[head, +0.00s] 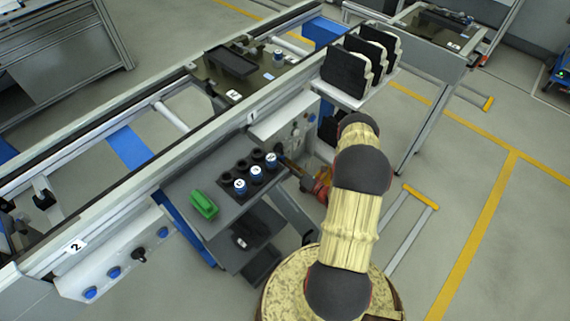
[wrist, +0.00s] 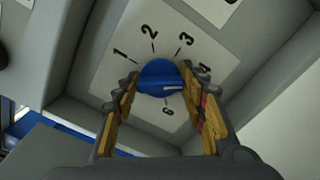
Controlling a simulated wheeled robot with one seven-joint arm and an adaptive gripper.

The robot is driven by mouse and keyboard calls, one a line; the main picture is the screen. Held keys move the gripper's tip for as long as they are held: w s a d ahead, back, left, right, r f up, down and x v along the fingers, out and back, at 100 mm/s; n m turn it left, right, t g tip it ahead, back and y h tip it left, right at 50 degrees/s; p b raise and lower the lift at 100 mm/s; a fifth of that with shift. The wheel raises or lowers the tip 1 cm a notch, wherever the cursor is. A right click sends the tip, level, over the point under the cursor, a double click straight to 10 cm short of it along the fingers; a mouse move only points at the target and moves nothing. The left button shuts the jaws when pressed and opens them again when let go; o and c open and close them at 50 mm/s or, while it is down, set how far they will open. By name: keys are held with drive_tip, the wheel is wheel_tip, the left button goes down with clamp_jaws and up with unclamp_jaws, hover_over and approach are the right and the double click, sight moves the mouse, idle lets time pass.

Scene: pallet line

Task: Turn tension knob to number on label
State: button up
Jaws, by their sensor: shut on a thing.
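The blue tension knob (wrist: 158,74) sits on a white dial plate (wrist: 123,40) in the wrist view. The numbers 1, 2, 3, 4 and 6 show around it; the place between 4 and 6 is hidden behind the right finger. A white mark on the knob points right, towards that finger. My gripper (wrist: 161,77) is shut on the knob, one finger on each side. In the head view my arm reaches down to the side of the conveyor, and the knob cannot be made out. A white label (wrist: 228,3) is cut off at the wrist view's top edge, its print unreadable.
A shelf beside my gripper holds a dark rack (head: 243,176) with several blue-and-white pieces and a green block (head: 203,205). Black parts (head: 346,72) stand on a side ledge. Conveyor signs read 1 (head: 252,116) and 2 (head: 76,246). Floor is free at right.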

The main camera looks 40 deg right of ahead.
drive_tip(key=m, duration=0.6)
drive_tip(key=shift+f+m, duration=0.15)
drive_tip(key=shift+m, duration=0.25)
idle(0.4)
drive_tip(key=o, duration=1.2)
drive_tip(key=s, duration=0.8)
drive_tip(key=s+d, duration=0.1)
drive_tip(key=s, duration=0.3)
drive_tip(key=shift+d, duration=0.1)
